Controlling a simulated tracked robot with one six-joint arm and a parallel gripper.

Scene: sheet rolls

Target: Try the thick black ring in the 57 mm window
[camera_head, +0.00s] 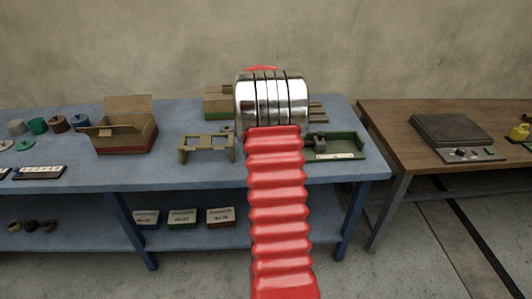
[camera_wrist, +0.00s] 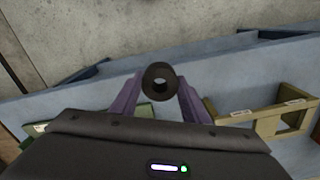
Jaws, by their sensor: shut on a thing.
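The thick black ring (camera_wrist: 160,69) is in the wrist view, its round face and centre hole toward the camera. My gripper (camera_wrist: 160,88) has two purple fingers shut on the ring from both sides. The tan window gauge (camera_wrist: 266,114) stands to the right of the ring, apart from it. It shows two openings and small pale labels that I cannot read, so I cannot tell which window is 57 mm. In the head view the gauge (camera_head: 207,138) stands on the blue bench, left of my arm. My arm hides the gripper and ring there.
An open cardboard box (camera_head: 124,140) stands left of the gauge. A green tray (camera_head: 349,146) lies right of my arm, with wooden pieces behind it. Coloured rolls (camera_head: 58,124) stand at the far left. A dark scale (camera_head: 452,133) sits on the brown table.

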